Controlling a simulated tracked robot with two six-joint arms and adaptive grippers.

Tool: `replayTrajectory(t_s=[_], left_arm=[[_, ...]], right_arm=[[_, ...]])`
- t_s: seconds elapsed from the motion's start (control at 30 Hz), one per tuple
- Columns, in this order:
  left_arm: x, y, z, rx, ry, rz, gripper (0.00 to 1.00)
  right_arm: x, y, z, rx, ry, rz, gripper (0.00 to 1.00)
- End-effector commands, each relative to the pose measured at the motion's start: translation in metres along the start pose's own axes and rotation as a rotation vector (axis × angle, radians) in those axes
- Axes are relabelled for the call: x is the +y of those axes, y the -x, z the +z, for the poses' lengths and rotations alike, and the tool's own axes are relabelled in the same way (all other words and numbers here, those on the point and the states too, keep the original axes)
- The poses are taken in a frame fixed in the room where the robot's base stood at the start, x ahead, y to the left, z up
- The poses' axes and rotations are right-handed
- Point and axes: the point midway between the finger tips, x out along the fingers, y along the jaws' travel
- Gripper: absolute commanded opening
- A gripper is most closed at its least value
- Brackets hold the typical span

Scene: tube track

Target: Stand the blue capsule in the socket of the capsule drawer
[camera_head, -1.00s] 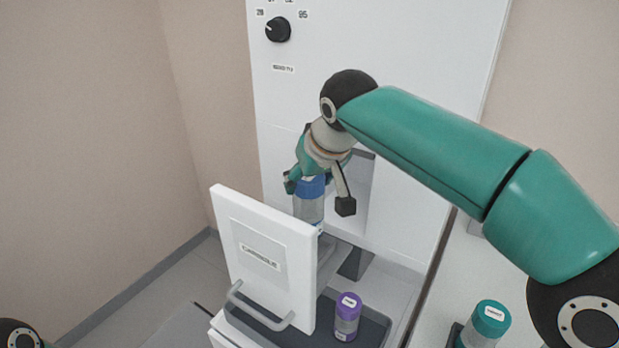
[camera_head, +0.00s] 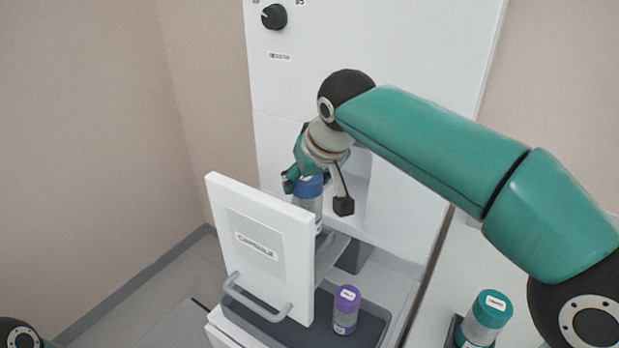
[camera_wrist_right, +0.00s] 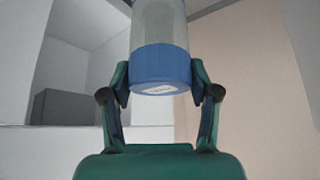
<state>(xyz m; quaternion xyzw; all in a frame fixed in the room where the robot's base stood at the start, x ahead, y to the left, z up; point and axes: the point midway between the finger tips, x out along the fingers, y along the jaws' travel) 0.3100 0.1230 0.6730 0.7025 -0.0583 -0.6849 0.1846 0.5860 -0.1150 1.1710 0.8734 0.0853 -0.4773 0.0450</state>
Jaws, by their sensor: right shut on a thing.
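The blue capsule (camera_head: 309,205) has a blue cap and a clear grey body, and it looks about upright. My right gripper (camera_head: 318,193) is shut on it at the cap. In the right wrist view the blue cap (camera_wrist_right: 160,68) sits between my two fingers. The pulled-out capsule drawer has a white front panel (camera_head: 260,255) with a label and a grey handle. The capsule is behind this panel, its lower end partly hidden by the panel's edge. The socket is hidden, so I cannot tell whether the capsule touches it. My left gripper is not in view.
A purple-capped capsule (camera_head: 345,308) stands on a dark grey tray (camera_head: 375,325) right of the drawer panel. A teal-capped capsule (camera_head: 487,318) stands in a dark holder at lower right. The tall white cabinet (camera_head: 400,60) with a black knob (camera_head: 274,16) rises behind.

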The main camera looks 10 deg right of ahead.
Motion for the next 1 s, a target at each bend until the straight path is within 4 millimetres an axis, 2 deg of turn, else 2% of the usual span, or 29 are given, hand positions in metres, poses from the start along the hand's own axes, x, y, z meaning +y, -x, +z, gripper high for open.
replayTrajectory(t_s=[1.0], left_arm=[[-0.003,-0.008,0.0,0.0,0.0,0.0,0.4]], right_arm=[[0.0,-0.01,0.006,0.002,0.0,-0.001,0.19]])
